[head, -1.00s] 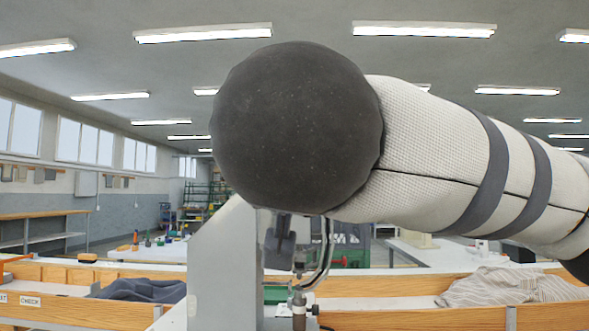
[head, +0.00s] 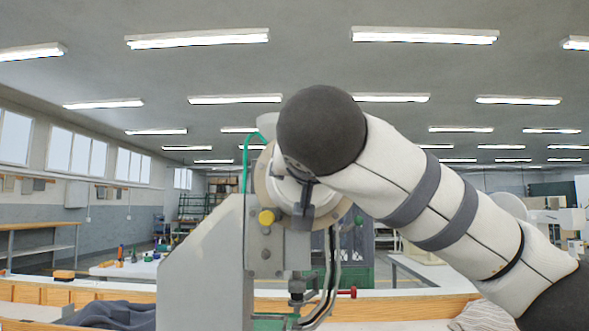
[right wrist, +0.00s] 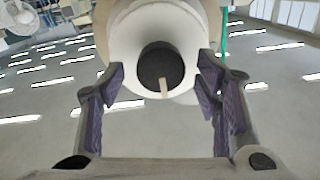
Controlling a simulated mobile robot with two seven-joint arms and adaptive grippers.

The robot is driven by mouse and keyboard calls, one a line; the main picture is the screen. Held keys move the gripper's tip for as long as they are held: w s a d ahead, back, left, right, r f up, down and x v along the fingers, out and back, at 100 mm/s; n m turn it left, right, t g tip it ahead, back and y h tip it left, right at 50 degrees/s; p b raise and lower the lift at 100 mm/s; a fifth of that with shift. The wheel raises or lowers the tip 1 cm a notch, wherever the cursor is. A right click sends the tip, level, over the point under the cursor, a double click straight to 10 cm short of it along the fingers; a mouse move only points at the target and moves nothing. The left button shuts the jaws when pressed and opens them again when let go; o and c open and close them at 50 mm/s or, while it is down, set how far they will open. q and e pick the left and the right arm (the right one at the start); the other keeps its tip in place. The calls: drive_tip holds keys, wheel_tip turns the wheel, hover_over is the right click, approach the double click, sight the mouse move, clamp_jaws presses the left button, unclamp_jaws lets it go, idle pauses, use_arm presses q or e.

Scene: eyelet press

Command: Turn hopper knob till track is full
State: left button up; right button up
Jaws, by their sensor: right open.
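The eyelet press (head: 215,265) stands upright as a grey body in the head view. Its round beige hopper (head: 262,180) is near the top, largely covered by my right arm. In the right wrist view the hopper (right wrist: 125,45) is a pale bowl with a dark round knob (right wrist: 150,62) at its centre, bearing a pale mark. My right gripper (right wrist: 160,74) is open, its fingers on either side of the knob; I cannot tell how close. It shows partly in the head view (head: 303,195). Curved track rails (head: 333,265) run down below the hopper; their fill cannot be seen. My left gripper is not in view.
A green tube (head: 245,160) runs by the hopper. Open room is above the press.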

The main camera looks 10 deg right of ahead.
drive_tip(key=shift+w+d, duration=0.1)
drive_tip(key=shift+w, duration=0.2)
drive_tip(key=c, duration=1.2)
